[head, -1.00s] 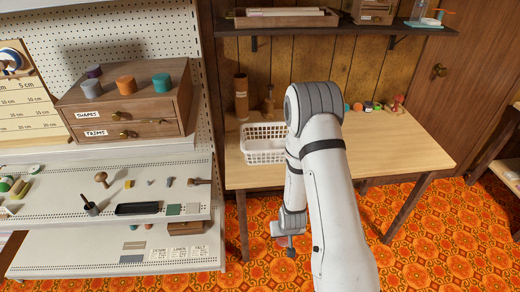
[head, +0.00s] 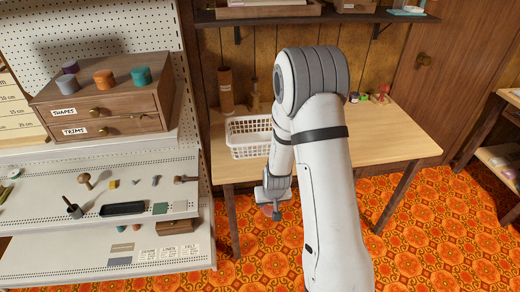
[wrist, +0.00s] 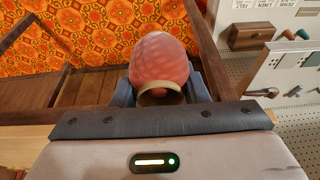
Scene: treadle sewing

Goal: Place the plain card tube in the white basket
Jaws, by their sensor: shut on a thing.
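The white basket (head: 236,153) stands on the left part of the wooden table. My gripper (head: 275,206) is in front of the table's front edge, below and right of the basket in the picture. In the wrist view my gripper (wrist: 160,92) is shut on a pinkish-red rounded object (wrist: 160,58) with a pale ring at its near end. A tall brown tube (head: 226,90) with a pale band stands behind the basket. My arm hides part of the table and the basket's right side.
A wooden turned piece (head: 254,98) stands behind the basket. Several small coloured items (head: 376,97) lie at the table's back right. A white shelf unit (head: 100,180) with a drawer box (head: 105,100) is close on the left. The table's right half (head: 390,135) is mostly clear.

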